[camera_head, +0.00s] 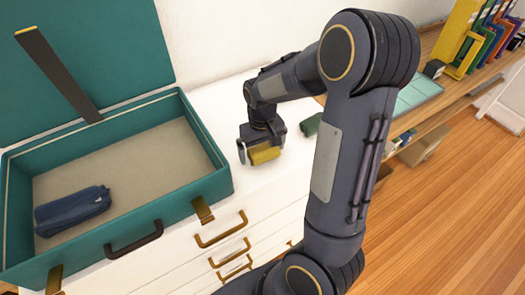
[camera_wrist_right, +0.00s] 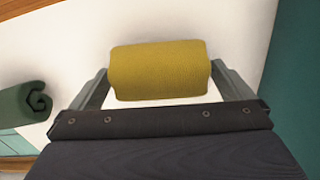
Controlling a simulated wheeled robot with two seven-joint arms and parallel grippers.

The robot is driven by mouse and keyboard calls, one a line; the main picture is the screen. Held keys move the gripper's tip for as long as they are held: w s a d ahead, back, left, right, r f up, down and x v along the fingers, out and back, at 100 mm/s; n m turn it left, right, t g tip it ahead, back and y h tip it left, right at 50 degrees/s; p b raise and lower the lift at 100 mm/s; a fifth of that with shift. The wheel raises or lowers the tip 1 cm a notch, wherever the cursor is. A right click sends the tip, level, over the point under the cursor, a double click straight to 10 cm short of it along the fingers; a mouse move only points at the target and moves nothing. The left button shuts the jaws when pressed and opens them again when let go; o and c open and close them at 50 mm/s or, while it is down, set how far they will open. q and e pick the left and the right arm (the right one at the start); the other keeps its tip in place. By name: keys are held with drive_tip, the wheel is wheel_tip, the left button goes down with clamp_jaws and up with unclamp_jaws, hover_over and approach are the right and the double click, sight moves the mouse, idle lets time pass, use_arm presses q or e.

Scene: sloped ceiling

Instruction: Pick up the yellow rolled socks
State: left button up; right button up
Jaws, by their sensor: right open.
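The yellow rolled socks (camera_head: 264,154) lie on the white dresser top, right of the open teal suitcase. In the right wrist view the yellow roll (camera_wrist_right: 160,70) sits between the two fingers. My right gripper (camera_head: 262,150) is down around the socks and open, with a finger at each end of the roll. In the right wrist view a slim gap shows beside the fingers of the gripper (camera_wrist_right: 160,85). My left gripper is not in view.
A dark green roll (camera_head: 312,125) lies right of the socks; it also shows in the right wrist view (camera_wrist_right: 22,112). The teal suitcase (camera_head: 217,183) holds a blue pouch (camera_head: 73,210). A wooden shelf with colored binders (camera_head: 462,35) stands at the right.

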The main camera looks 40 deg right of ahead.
drive_tip(key=c, duration=1)
drive_tip(key=shift+r, duration=0.1)
